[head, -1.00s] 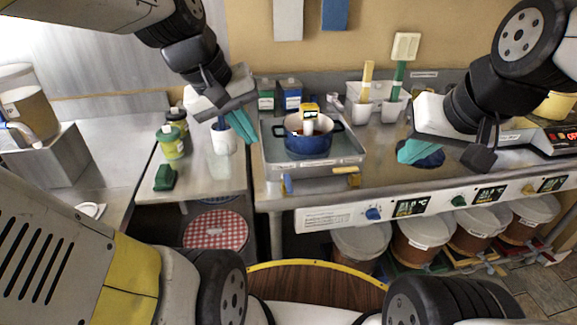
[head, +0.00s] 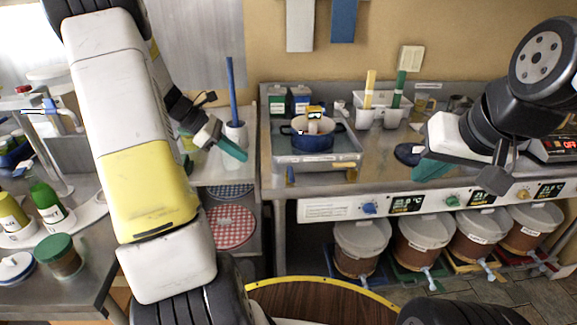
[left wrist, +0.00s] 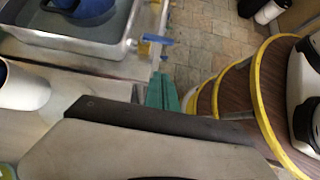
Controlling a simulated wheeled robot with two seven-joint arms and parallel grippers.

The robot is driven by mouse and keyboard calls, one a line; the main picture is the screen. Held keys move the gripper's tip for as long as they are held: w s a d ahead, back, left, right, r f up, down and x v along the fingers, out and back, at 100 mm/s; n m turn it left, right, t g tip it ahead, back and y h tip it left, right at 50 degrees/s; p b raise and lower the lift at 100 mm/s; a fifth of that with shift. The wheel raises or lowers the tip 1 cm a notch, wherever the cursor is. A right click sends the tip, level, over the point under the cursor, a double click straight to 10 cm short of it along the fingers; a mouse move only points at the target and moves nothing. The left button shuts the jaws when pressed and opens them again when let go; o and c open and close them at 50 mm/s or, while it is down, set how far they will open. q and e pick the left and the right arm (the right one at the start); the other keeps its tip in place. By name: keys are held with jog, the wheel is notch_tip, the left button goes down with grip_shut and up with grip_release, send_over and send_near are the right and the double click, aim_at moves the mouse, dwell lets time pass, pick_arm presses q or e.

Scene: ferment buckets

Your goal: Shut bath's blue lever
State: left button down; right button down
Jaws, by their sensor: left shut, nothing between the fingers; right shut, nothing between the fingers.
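The bath (head: 350,161) is a grey metal tank on the bench, with a blue pot (head: 311,143) inside. Its blue lever (head: 291,174) is at the front left, pointing outward from the front wall; in the left wrist view the lever (left wrist: 158,39) sticks out from a brass-coloured fitting. A yellow lever (head: 351,174) is at the bath's front right. My left gripper (head: 234,151), with teal fingers, is shut and empty, left of the bath and apart from the lever; its fingers show in the left wrist view (left wrist: 163,92). My right gripper (head: 428,173) is shut and empty at right, above the bench.
A white holder (head: 236,134) with a blue-handled tool stands left of the bath. A control panel with a blue knob (head: 369,208) runs along the bench front. Several lidded buckets (head: 362,238) stand below. A gap separates the bench from the side table.

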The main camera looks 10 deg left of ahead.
aim_at(291, 174)
pick_arm(q)
jog(key=shift+f, duration=0.15)
jog(key=x, duration=0.4)
jog(key=d+r+x, duration=0.1)
jog(key=x, duration=0.7)
jog(key=shift+w+d+r, duration=0.2)
jog(key=shift+w+r, duration=0.05)
jog(key=shift+r, duration=0.05)
jog(key=shift+w+d, duration=0.15)
jog(key=shift+d, duration=0.35)
